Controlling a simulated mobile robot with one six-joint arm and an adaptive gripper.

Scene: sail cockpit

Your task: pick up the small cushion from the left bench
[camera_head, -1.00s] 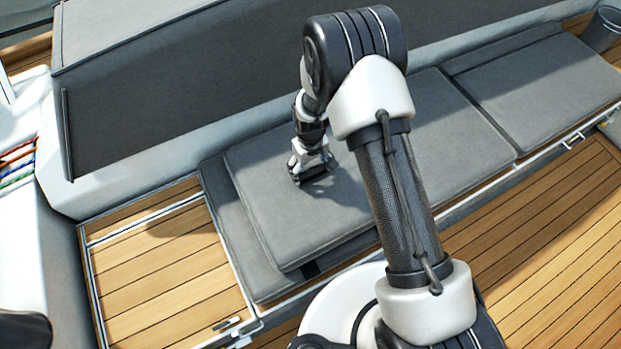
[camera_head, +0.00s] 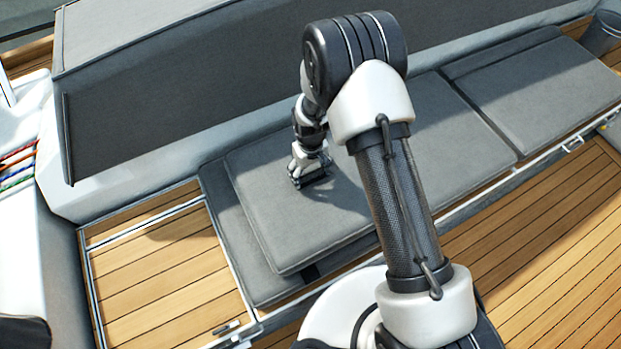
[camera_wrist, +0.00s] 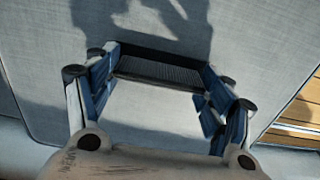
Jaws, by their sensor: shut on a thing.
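The small cushion (camera_head: 285,225) is a flat grey pad on the bench. It overlaps a darker grey bench pad (camera_head: 236,240), whose left and front edges show beneath it. My gripper (camera_head: 310,180) points down at the cushion's top, toward its back left part. In the wrist view, grey fabric (camera_wrist: 45,60) fills the area around the gripper (camera_wrist: 160,75), with the black ridged fingertip part against it. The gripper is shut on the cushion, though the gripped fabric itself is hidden. My arm covers part of the cushion's right side.
A grey backrest (camera_head: 180,90) rises behind the bench. Another grey cushion (camera_head: 540,90) lies to the right. A wooden locker top (camera_head: 165,270) is clear at the left, and the wooden floor (camera_head: 540,240) is free in front. A dark cylinder (camera_head: 602,32) stands at far right.

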